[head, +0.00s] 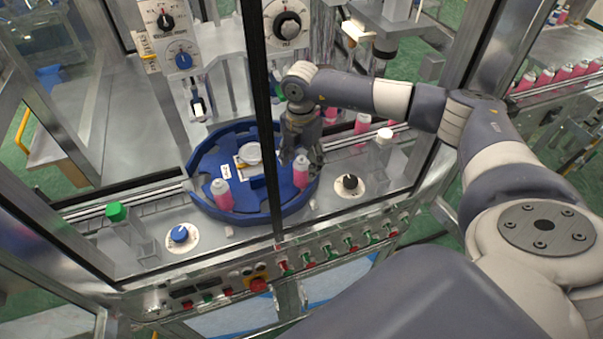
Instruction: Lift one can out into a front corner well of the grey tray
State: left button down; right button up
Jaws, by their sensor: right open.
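Two pink cans with pale tops stand in the blue round carrier (263,208) inside the machine. One can (222,196) is at the carrier's front left, the other can (301,173) at its front right. My right gripper (301,154) reaches in through the machine's opening and points down. It is open, with its fingers close around the top of the front right can. I cannot tell whether they touch it. I do not see my left gripper or the grey tray.
A dark upright frame post (258,90) stands left of my right gripper. Black (350,183) and blue (180,234) knobs flank the carrier. More pink cans stand behind (362,124) and on a line at far right (563,73). A button panel (330,250) runs along the front.

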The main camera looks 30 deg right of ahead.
jog(key=shift+f, duration=1)
jog(key=c, duration=1.1)
